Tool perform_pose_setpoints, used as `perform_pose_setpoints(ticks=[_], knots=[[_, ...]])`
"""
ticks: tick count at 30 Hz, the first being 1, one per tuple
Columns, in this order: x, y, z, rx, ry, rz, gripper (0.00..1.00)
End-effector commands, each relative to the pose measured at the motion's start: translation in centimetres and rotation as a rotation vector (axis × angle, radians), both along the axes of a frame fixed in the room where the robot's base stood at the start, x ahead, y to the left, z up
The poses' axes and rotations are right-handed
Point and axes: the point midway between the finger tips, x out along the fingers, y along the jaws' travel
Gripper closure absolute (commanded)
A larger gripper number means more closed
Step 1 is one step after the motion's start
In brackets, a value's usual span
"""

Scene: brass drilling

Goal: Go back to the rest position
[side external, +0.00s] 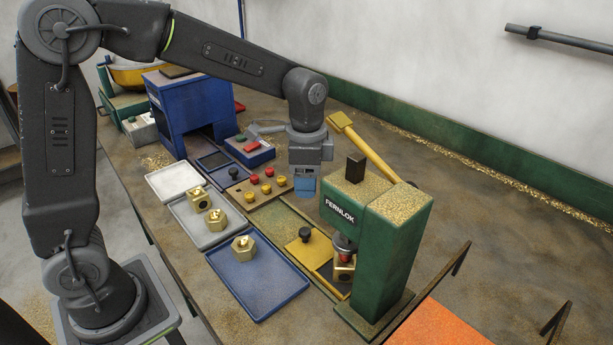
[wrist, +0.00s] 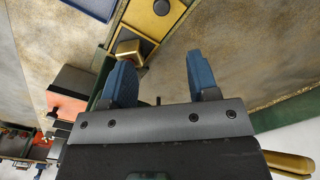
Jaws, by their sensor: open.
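My gripper (side external: 305,190) hangs behind and left of the green drill press (side external: 396,245) marked FERNLOK, above the bench, in the side view. In the wrist view its two blue fingers (wrist: 157,64) stand apart with nothing between them. A brass piece (side external: 344,270) sits under the press's red-tipped spindle, at the yellow sliding plate (side external: 300,250) with a black knob. The wrist view also shows the brass piece (wrist: 130,48), beyond the left finger and apart from it.
A blue tray (side external: 275,290) holds one brass nut (side external: 243,247); a grey tray (side external: 190,230) holds two brass pieces. A white tray (side external: 172,180) looks empty. A peg block (side external: 240,195), button box (side external: 265,155) and blue machine (side external: 190,105) stand behind. The yellow lever (side external: 362,143) sticks up near my gripper.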

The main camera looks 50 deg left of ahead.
Motion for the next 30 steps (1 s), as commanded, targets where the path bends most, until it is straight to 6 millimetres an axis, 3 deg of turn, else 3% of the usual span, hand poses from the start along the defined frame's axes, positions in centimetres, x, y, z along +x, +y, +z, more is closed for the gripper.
perform_pose_setpoints(ticks=[4,8,12,18,24,30], knots=[[-0.3,0.1,0.4,-0.001,-0.011,0.014,0.46],[-2.1,0.5,2.4,-0.007,-0.062,0.089,0.46],[-5.8,1.2,5.2,-0.027,-0.157,0.24,0.46],[-11.8,2.1,7.5,-0.081,-0.297,0.472,0.46],[-16.4,2.6,7.6,-0.148,-0.408,0.665,0.46],[-18.5,2.8,7.2,-0.188,-0.46,0.759,0.46]])
